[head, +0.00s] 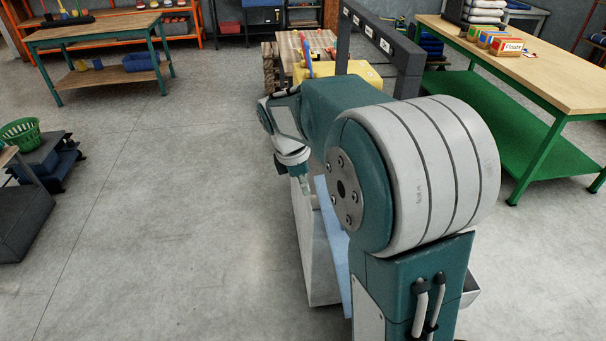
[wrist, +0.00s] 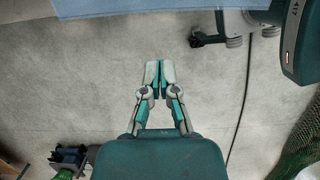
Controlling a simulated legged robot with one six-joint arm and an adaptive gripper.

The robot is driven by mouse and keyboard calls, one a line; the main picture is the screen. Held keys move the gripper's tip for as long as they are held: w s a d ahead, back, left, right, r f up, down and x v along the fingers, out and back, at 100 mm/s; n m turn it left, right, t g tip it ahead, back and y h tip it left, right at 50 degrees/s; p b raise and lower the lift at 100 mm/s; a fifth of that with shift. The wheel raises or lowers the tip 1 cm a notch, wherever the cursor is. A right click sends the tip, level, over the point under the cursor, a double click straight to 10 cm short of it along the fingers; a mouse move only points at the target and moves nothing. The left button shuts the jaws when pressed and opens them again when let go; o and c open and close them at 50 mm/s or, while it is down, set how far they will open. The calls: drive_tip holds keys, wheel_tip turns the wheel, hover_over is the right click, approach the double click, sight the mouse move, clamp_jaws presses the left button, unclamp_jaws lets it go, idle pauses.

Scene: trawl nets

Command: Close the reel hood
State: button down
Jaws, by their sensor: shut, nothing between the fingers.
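A light blue panel (head: 334,250) stands on edge along this unit. Its edge also shows at the top of the wrist view (wrist: 130,9). I cannot tell for sure whether this panel is the reel hood; no reel is clearly visible. In the wrist view my gripper (wrist: 154,66) is shut and empty, its fingertips together over bare floor, apart from the panel.
A green-framed table (head: 540,62) stands at the right and a wooden workbench (head: 95,32) at the back left. A dark grey frame (head: 408,58) rises behind my arm. A green basket (head: 20,133) is at the left. Green netting (wrist: 297,150) shows in the wrist view.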

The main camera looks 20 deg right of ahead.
sight(325, 213)
drive_tip(key=d+f, duration=0.2)
drive_tip(key=s+d+f, duration=0.1)
drive_tip(key=d+f, duration=0.1)
drive_tip(key=shift+s+d, duration=0.15)
drive_tip(key=shift+d, duration=0.3)
drive_tip(key=shift+r, duration=0.1)
